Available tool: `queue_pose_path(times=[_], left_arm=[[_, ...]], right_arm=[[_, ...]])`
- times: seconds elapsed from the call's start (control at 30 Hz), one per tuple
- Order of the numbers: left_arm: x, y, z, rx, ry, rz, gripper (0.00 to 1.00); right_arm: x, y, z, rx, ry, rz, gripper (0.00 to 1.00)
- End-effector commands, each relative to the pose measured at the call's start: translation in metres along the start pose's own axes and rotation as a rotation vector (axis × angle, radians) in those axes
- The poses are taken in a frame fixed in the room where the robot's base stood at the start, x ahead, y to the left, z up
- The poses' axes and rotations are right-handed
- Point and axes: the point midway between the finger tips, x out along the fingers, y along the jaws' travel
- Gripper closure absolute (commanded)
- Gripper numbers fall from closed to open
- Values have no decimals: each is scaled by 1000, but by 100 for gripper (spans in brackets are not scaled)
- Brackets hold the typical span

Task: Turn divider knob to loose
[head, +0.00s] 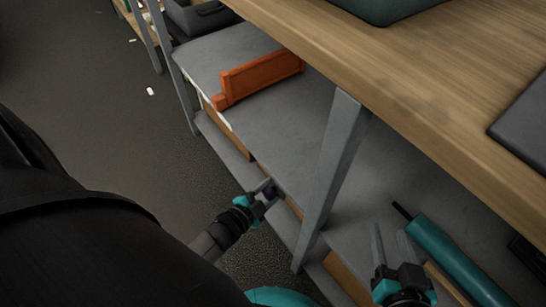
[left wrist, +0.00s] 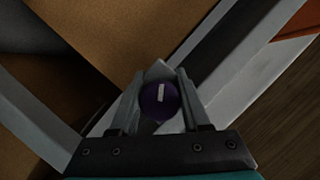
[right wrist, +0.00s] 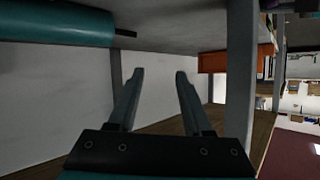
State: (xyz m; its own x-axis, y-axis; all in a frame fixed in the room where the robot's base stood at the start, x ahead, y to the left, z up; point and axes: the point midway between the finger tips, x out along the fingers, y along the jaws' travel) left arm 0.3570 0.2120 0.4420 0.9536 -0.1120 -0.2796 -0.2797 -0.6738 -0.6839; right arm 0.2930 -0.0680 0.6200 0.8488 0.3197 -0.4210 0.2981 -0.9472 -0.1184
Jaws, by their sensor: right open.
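The divider knob (left wrist: 160,102) is a round purple knob with a short white mark, seen end-on in the left wrist view. In the head view it is a small dark spot, mostly hidden by my left gripper (head: 268,190), at the front edge of the lower shelf. The fingers of my left gripper, also in the left wrist view (left wrist: 160,90), stand on both sides of the knob, about as far apart as those of the right one. Whether they touch it is not clear. My right gripper (head: 392,245) is open and empty near the right shelf bay; it also shows in the right wrist view (right wrist: 160,78).
An orange divider (head: 262,78) stands on the grey shelf (head: 290,115). A grey post (head: 335,160) stands between my two grippers. A teal cylinder (head: 455,260) lies to the right of my right gripper. The wooden tabletop (head: 400,90) overhangs the shelves.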

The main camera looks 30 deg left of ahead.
Motion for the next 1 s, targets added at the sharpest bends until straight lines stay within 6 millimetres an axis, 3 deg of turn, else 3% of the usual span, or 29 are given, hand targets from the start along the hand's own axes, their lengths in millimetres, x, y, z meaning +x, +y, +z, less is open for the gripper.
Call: queue_pose_path(times=[0.03, 0.3, 0.67, 1.0], left_arm=[[0, 0, 0, 0, 0, 0, 71], [0, 0, 0, 0, 0, 0, 100], [0, -1, 0, -20, -1, 8, 100], [-1, 0, -1, -144, -1, 61, 100]], right_arm=[[0, 0, 0, 0, 0, 0, 50], [0, 0, 0, -1, -1, 0, 50], [-2, 4, 1, -5, -36, 11, 50], [-14, 26, 8, -26, -247, 71, 50]])
